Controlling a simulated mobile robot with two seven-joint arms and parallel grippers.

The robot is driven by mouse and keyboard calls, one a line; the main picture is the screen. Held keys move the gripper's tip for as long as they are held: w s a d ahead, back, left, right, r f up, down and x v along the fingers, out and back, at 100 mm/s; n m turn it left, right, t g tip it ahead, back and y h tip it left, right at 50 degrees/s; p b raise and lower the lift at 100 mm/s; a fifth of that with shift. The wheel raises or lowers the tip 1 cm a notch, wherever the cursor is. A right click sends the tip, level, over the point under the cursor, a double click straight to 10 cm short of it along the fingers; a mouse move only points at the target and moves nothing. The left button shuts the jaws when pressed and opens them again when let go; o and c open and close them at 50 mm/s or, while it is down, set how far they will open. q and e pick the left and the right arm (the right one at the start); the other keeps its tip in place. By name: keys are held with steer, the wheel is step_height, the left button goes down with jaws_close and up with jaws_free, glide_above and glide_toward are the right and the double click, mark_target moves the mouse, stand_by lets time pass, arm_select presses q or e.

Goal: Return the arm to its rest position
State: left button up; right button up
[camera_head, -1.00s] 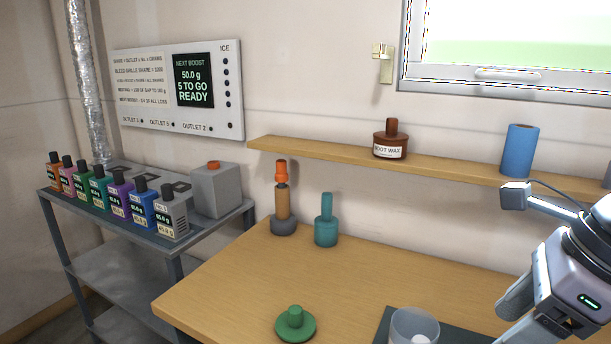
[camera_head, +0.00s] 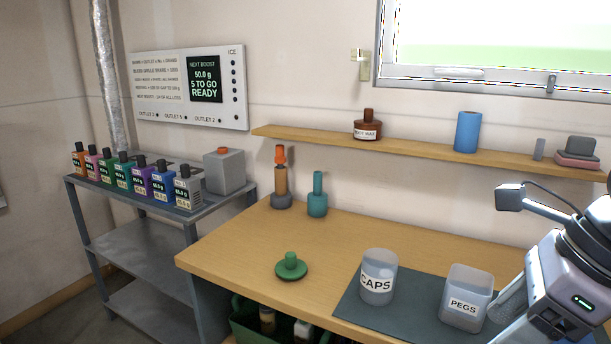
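One of my arms comes in from the right edge of the head view, over the right end of the wooden workbench (camera_head: 225,258). Its gripper (camera_head: 505,310) is at the lower right, beside the clear PEGS container (camera_head: 468,297). Its fingertips are partly cut off or hidden, so I cannot tell whether it is open or shut. I see nothing clearly held in it. My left gripper is not in view.
A CAPS container (camera_head: 377,278) stands on the dark mat (camera_head: 400,318). A green knobbed lid (camera_head: 291,267), a teal bottle (camera_head: 317,196) and an orange-topped tool (camera_head: 281,178) stand on the bench. Coloured bottles (camera_head: 140,178) line a metal rack (camera_head: 130,248). The bench's front left is clear.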

steer(key=a+r+m+g+y, duration=0.1)
steer(key=a+m+g+y, duration=0.35)
steer(key=a+y, duration=1.15)
steer(key=w+d+f+m+t+h, duration=0.2)
steer(key=w+d+f+m+t, duration=0.15)
steer(key=m+t, duration=0.75)
steer(key=w+d+f+m+t+h, duration=0.3)
steer(key=w+f+m+t, duration=0.15)
steer(key=m+t, duration=0.6)
steer(key=d+f+m+g+h, duration=0.1)
steer(key=d+f+m+h, duration=0.3)
steer(key=f+m+h, duration=0.6)
steer(key=s+f+m+g+h, duration=0.1)
steer(key=s+f+m+g, duration=0.1)
steer(key=s+f, duration=0.2)
steer(key=s+d+f+m+g+h, duration=0.1)
steer(key=s+f+m+g, duration=0.2)
steer(key=f, duration=0.7)
steer(key=s+f+m+g, duration=0.3)
steer(key=s+f, duration=0.3)
steer(key=f, duration=0.1)
steer(key=shift+d+f+h, duration=0.15)
steer(key=shift+f+h, duration=0.25)
